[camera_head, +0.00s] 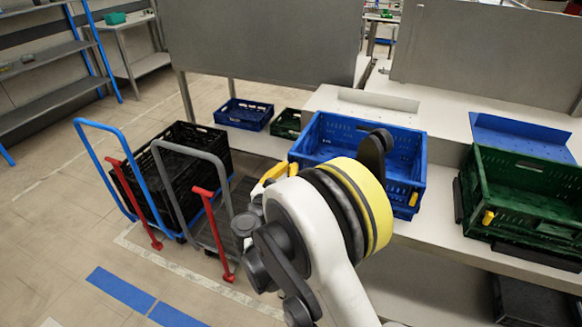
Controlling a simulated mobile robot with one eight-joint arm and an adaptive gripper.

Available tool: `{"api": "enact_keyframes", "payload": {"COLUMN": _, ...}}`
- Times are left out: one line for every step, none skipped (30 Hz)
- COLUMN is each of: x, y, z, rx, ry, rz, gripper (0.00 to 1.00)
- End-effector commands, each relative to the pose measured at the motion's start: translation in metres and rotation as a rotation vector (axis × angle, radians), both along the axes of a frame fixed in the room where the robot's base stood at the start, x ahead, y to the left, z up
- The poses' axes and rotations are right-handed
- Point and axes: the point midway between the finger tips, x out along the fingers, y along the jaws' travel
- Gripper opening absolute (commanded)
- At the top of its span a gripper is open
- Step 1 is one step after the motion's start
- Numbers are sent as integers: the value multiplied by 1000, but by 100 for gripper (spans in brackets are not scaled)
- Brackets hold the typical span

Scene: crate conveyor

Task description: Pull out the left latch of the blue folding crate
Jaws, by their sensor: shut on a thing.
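The blue folding crate (336,126) stands on the light bench top, upright and open. Its right yellow latch (413,198) shows at the right end of its front side. My arm, with a wide yellow ring, covers much of the crate's front. My gripper (262,197) is partly hidden by the arm, at the crate's front left corner. Yellow parts show there, next to the gripper. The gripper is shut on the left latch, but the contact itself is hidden. How far the latch stands out cannot be told.
A green crate (483,205) stands on the bench at the right. A smaller blue crate (230,112) lies behind on the left. Carts (185,140) with blue, grey and red handles stand at the left, near my gripper. The floor at the lower left is clear.

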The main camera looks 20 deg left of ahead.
Motion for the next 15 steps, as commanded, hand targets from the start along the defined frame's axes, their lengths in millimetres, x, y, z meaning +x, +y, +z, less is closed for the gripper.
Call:
{"api": "enact_keyframes", "payload": {"x": -2, "y": 1, "z": -1, "rx": 0, "ry": 0, "rz": 1, "gripper": 0}}
{"api": "enact_keyframes", "payload": {"x": -2, "y": 0, "z": -1, "rx": 0, "ry": 0, "rz": 1, "gripper": 0}}
{"api": "enact_keyframes", "payload": {"x": -1, "y": 0, "z": 0, "rx": 0, "ry": 0, "rz": 1, "gripper": 0}}
{"api": "enact_keyframes", "payload": {"x": -1, "y": 0, "z": 0, "rx": 0, "ry": 0, "rz": 1, "gripper": 0}}
{"api": "enact_keyframes", "payload": {"x": -1, "y": 0, "z": 0, "rx": 0, "ry": 0, "rz": 1, "gripper": 0}}
{"api": "enact_keyframes", "payload": {"x": -1, "y": 1, "z": 0, "rx": 0, "ry": 0, "rz": 1, "gripper": 0}}
{"api": "enact_keyframes", "payload": {"x": -1, "y": 1, "z": 0, "rx": 0, "ry": 0, "rz": 1, "gripper": 12}}
{"api": "enact_keyframes", "payload": {"x": -1, "y": 1, "z": 0, "rx": 0, "ry": 0, "rz": 1, "gripper": 21}}
{"api": "enact_keyframes", "payload": {"x": -1, "y": 0, "z": 0, "rx": 0, "ry": 0, "rz": 1, "gripper": 33}}
{"api": "enact_keyframes", "payload": {"x": -1, "y": 0, "z": 0, "rx": 0, "ry": 0, "rz": 1, "gripper": 34}}
{"api": "enact_keyframes", "payload": {"x": -1, "y": 0, "z": 0, "rx": 0, "ry": 0, "rz": 1, "gripper": 34}}
{"api": "enact_keyframes", "payload": {"x": -1, "y": 0, "z": 0, "rx": 0, "ry": 0, "rz": 1, "gripper": 34}}
{"api": "enact_keyframes", "payload": {"x": -1, "y": 0, "z": 0, "rx": 0, "ry": 0, "rz": 0, "gripper": 34}}
{"api": "enact_keyframes", "payload": {"x": -1, "y": 0, "z": 0, "rx": 0, "ry": 0, "rz": 0, "gripper": 34}}
{"api": "enact_keyframes", "payload": {"x": -1, "y": 0, "z": 0, "rx": 0, "ry": 0, "rz": 0, "gripper": 34}}
